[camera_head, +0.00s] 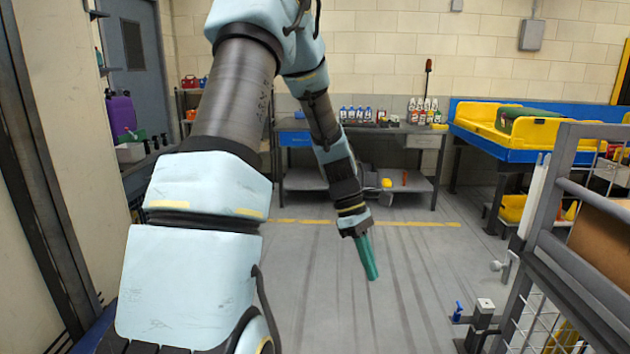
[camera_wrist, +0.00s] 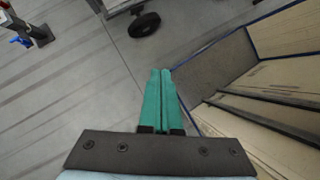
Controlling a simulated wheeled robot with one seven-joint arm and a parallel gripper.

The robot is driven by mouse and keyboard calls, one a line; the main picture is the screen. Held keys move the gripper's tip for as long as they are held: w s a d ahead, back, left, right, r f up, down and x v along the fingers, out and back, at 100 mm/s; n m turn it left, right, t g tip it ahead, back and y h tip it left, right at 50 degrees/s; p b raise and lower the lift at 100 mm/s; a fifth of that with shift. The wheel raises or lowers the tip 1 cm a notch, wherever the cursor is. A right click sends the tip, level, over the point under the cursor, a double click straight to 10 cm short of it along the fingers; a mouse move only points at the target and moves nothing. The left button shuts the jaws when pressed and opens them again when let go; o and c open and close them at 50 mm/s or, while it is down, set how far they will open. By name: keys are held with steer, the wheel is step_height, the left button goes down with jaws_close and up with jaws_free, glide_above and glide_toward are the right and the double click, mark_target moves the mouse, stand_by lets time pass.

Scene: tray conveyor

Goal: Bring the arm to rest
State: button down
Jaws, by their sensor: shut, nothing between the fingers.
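My arm reaches out and down across the head view, in pale blue and grey links. My gripper (camera_head: 372,277) hangs at its end with green fingers pointing down over open grey floor. In the wrist view my gripper (camera_wrist: 160,72) shows its two green fingers pressed together, with nothing between them. It touches nothing that I can see.
A workbench (camera_head: 412,129) with bottles stands at the back wall. A blue table with yellow trays (camera_head: 484,116) is at the back right. A grey metal cart frame (camera_head: 552,185) stands close at the right. A caster wheel (camera_wrist: 144,24) shows in the wrist view. The middle floor is clear.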

steer(key=s+a+r+m+t+y, duration=0.1)
steer(key=s+a+r+m+t, duration=0.2)
steer(key=a+m, duration=0.3)
steer(key=s+a+r+m+t+y, duration=0.2)
steer(key=a+m, duration=0.4)
steer(key=a, duration=0.6)
steer(key=shift+s+a+r+t, duration=0.3)
steer(key=shift+s+r+t, duration=0.1)
steer(key=shift+s+r, duration=0.2)
steer(key=c, duration=1.6)
jaws_free()
steer(key=shift+w, duration=0.1)
